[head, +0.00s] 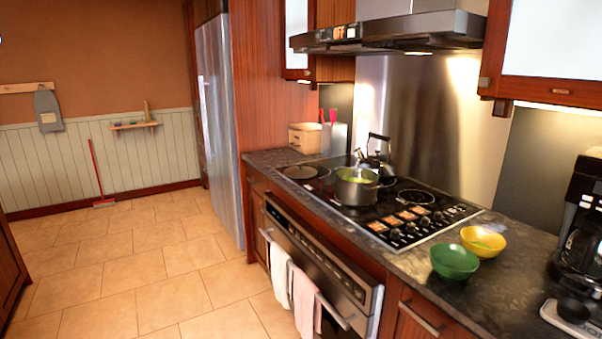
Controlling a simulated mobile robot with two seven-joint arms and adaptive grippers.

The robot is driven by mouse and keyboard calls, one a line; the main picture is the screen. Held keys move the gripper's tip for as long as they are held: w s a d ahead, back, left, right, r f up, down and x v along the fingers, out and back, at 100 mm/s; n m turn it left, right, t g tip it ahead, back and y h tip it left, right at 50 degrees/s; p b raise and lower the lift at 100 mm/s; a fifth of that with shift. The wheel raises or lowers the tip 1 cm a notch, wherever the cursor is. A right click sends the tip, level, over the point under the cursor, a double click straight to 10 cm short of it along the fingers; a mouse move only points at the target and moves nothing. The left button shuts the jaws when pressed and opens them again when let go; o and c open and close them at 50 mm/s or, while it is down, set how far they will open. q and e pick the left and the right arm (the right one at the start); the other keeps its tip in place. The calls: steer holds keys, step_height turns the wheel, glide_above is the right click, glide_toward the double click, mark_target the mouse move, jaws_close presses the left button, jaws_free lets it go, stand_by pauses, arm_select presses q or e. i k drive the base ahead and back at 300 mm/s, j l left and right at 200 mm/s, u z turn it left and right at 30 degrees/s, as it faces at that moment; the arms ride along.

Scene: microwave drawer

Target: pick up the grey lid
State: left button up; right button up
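A flat round disc (299,171) lies at the far left of the cooktop. It may be the grey lid or a burner plate; I cannot tell which. A steel pot (356,190) stands uncovered near the middle of the cooktop, with something green-yellow inside. No other lid can be made out. Neither of my grippers is in view.
A kettle (379,158) stands behind the pot. A green bowl (454,262) and a yellow bowl (484,241) are on the dark counter (500,300), left of a black coffee maker (580,230). Towels hang on the oven handle (320,300).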

mark_target(300, 171)
steer(key=u, duration=0.65)
steer(key=i+u, duration=0.35)
steer(key=i, duration=3.65)
steer(key=i+j+z, duration=0.2)
steer(key=i, duration=0.45)
steer(key=i+j+z, duration=0.15)
steer(key=i, duration=0.5)
steer(key=z, duration=1.6)
